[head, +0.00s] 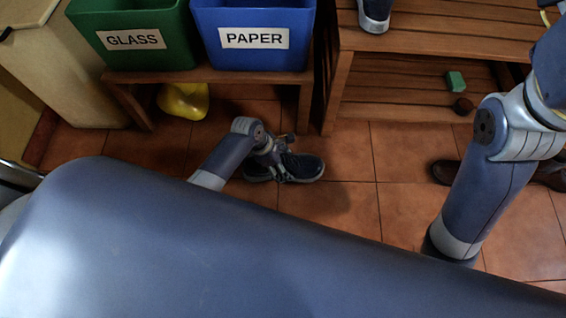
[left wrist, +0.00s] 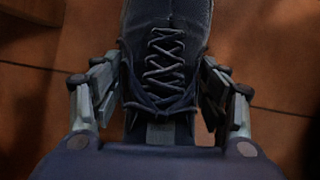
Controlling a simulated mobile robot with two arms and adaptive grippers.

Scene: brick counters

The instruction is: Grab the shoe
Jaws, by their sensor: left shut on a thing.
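A dark sneaker (head: 300,167) with grey laces and a light sole is on the tiled floor in front of the low wooden bench, or very close to the floor. My left gripper (head: 280,158) reaches down over it from the left. In the left wrist view the laced shoe (left wrist: 165,55) lies between the two fingers of the left gripper (left wrist: 160,100), which are shut on its sides. The heel end is partly hidden by the gripper. My right arm shows at the right, but its gripper is out of view.
A green GLASS bin (head: 135,55) and a blue PAPER bin (head: 254,55) stand on the bench (head: 220,77). A yellow object (head: 184,101) lies beneath. A wooden rack (head: 410,98) stands to the right. Floor between is clear.

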